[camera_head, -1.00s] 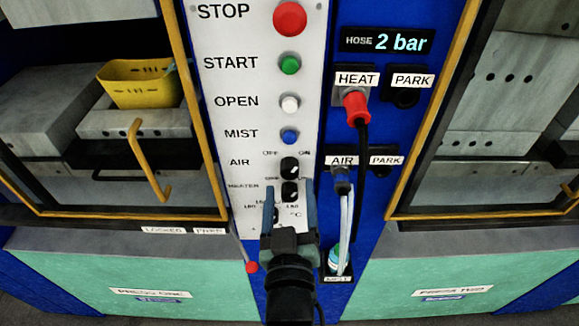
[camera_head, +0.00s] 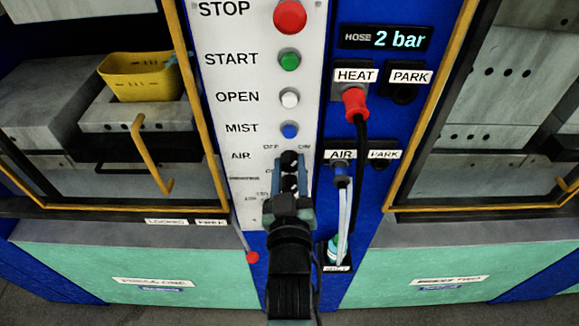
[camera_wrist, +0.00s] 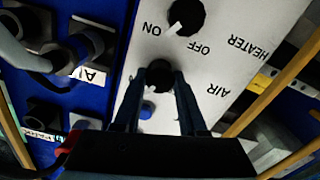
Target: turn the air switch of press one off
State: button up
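The black air knob (camera_head: 289,159) is on the white control panel (camera_head: 243,78) of press one, beside the AIR label and under OFF on the left and ON on the right. In the wrist view, the air knob (camera_wrist: 159,74) appears upside down between my fingertips. My gripper (camera_head: 291,164) is open, with one finger on each side of the knob. I cannot tell whether the fingers touch it.
The blue mist button (camera_head: 289,130) is just above the air knob. On the right are the red heat plug (camera_head: 355,102) and the air hose plug (camera_head: 341,174) with hanging lines. A red-tipped lever (camera_head: 252,257) hangs left of my arm. A yellow bin (camera_head: 140,80) sits inside press one.

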grip_shut()
jog(key=shift+n, duration=0.4)
jog(key=n, duration=0.5)
jog(key=shift+a+n, duration=0.1)
jog(key=shift+n, duration=0.2)
jog(key=n, duration=0.5)
jog(key=shift+p, duration=0.35)
jog(key=shift+n, duration=0.4)
jog(key=o, duration=0.8)
grip_release()
